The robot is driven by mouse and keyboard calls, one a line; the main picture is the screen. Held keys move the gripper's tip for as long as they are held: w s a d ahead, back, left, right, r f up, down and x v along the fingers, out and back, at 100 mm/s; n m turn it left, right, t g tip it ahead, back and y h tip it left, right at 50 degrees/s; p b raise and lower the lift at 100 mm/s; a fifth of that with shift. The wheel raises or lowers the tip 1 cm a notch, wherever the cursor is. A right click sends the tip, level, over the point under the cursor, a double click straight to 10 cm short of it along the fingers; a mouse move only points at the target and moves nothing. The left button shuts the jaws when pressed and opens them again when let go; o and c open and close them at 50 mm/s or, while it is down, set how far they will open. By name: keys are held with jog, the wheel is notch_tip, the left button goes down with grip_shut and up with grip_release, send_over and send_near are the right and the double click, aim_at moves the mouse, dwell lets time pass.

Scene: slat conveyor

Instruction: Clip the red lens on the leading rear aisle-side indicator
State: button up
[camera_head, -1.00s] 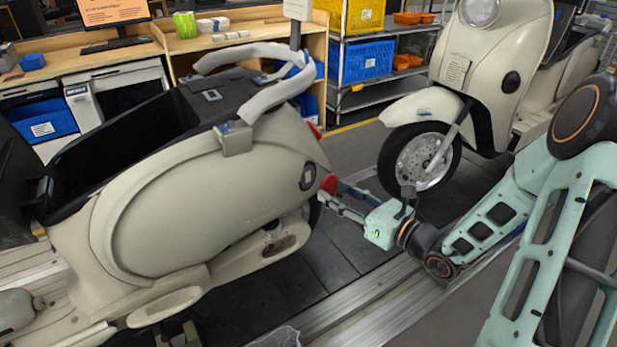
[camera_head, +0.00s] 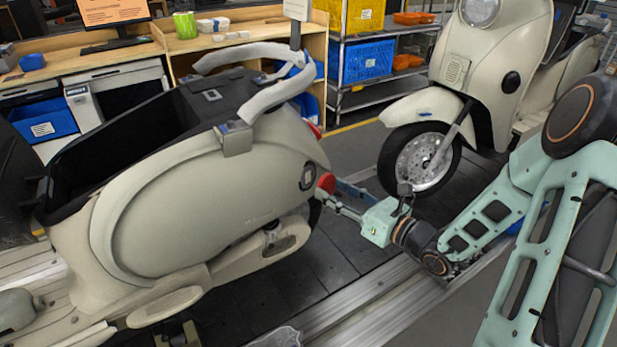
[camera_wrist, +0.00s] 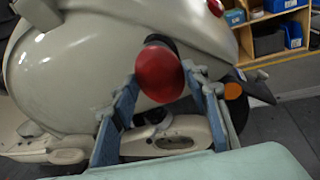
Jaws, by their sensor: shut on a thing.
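The leading cream scooter (camera_head: 190,205) stands at the left in the head view, its rear end toward my gripper. My gripper (camera_head: 327,192) is shut on the red lens (camera_head: 327,182) at that scooter's rear corner. In the wrist view the lens (camera_wrist: 160,76) sits between the two blue fingers of my gripper (camera_wrist: 162,78). A dark indicator mount (camera_wrist: 161,41) shows just behind the lens, against the cream body (camera_wrist: 75,65). The lens overlaps it, and I cannot tell whether they touch. The far side of the lens is hidden.
A second cream scooter (camera_head: 500,60) stands behind at the upper right, its front wheel (camera_head: 424,163) near my gripper. Slatted dark floor (camera_head: 335,255) and metal rails (camera_head: 350,305) run below. A wooden bench (camera_head: 260,30) and a shelf with bins (camera_head: 366,62) stand behind.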

jog(key=shift+x, duration=0.9)
dwell(0.5)
jog(key=shift+w+a, duration=0.2)
jog(key=shift+x, duration=1)
dwell(0.8)
jog(key=shift+w+a, duration=0.15)
jog(key=shift+a, duration=0.05)
jog(key=shift+w+a, duration=0.25)
jog(key=shift+a, duration=0.05)
dwell(0.7)
jog(key=o, duration=1.2)
